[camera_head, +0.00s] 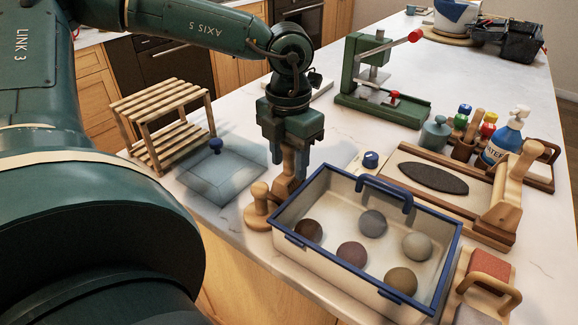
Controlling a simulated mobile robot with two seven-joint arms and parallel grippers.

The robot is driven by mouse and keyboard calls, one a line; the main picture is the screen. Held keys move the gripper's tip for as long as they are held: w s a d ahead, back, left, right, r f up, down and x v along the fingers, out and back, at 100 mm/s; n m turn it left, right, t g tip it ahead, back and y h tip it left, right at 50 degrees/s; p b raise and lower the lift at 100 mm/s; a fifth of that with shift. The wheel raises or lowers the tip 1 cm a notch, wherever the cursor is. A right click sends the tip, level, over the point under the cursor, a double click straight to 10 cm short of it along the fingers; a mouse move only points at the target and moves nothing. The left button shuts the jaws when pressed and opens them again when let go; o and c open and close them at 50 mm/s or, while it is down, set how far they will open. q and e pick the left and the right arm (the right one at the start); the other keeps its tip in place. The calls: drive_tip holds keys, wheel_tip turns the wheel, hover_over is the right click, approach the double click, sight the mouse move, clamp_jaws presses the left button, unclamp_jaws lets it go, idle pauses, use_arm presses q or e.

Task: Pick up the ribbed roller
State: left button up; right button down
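My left gripper (288,160) points straight down over the worktop, just behind the tray with the blue rim. Its two fingers stand apart, open, on either side of the upright handle of a brown wooden tool (285,188). This tool is probably the ribbed roller, but ribs cannot be made out at this size. Whether the fingers touch the handle is hard to tell. The tray hides part of the tool's lower end. A second wooden tool with a knob (258,207) stands close to its left. My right gripper is not in view.
The blue-rimmed tray (452,262) holds several clay balls in front of the gripper. A slatted wooden rack (160,125) stands at the left. A green press (380,85) stands behind. Bottles (503,138) and a wooden-framed board (435,202) are at the right.

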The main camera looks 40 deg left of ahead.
use_arm(q)
drive_tip(key=c, duration=0.9)
clamp_jaws()
drive_tip(key=shift+r, duration=0.15)
